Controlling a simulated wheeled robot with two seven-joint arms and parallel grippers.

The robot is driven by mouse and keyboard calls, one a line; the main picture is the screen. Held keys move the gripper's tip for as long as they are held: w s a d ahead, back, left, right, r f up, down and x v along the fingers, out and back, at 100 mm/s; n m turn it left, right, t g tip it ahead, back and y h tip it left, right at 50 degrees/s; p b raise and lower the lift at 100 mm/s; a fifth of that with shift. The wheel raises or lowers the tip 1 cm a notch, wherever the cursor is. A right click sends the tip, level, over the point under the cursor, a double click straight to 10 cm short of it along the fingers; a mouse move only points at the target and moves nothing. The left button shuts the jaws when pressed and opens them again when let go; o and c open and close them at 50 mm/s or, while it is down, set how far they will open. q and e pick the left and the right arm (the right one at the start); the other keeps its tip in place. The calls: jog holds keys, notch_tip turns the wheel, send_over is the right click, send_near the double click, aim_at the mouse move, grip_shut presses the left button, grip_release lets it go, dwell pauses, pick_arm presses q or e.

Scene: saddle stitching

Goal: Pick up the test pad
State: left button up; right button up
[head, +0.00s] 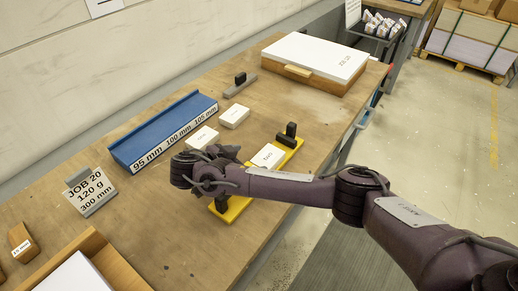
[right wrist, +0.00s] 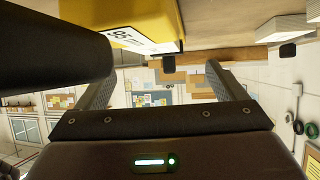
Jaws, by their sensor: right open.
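Which item is the test pad I cannot tell for certain. A white labelled pad (head: 268,156) lies at the yellow fixture (head: 236,209), between its black posts. Two more small white blocks, one farther back (head: 235,116) and one nearer (head: 203,137), lie on the table behind the fixture; their print is too small to read. My right gripper (head: 216,160) hangs over the fixture's left part, beside the pad, and hides some of it. In the right wrist view its jaws (right wrist: 165,85) are open with nothing held, and a yellow part labelled 95 mm (right wrist: 145,25) is close by. My left gripper is out of view.
A blue channel (head: 160,130) with mm labels stands behind the gripper. A JOB 20 sign (head: 91,191) stands left. A wooden box with a white stack (head: 315,55) is at the far right. A tray with white sheets (head: 75,275) is at the near left. Table front is clear.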

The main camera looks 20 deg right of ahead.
aim_at(268, 156)
jog(key=shift+w+d+f, duration=0.1)
jog(key=shift+w+d, duration=0.1)
jog(key=shift+w, duration=0.05)
jog(key=p+x, duration=0.1)
jog(key=x, duration=0.1)
jog(key=p+x, duration=0.1)
jog(key=x, duration=0.1)
jog(key=s+p+x, duration=0.1)
jog(key=x, duration=0.1)
jog(key=shift+d+p, duration=0.3)
jog(key=shift+p, duration=0.1)
jog(key=shift+w+d+f, duration=0.25)
jog(key=shift+d+f, duration=0.05)
jog(key=c, duration=1.2)
jog(key=shift+c, duration=0.7)
jog(key=shift+r, duration=0.1)
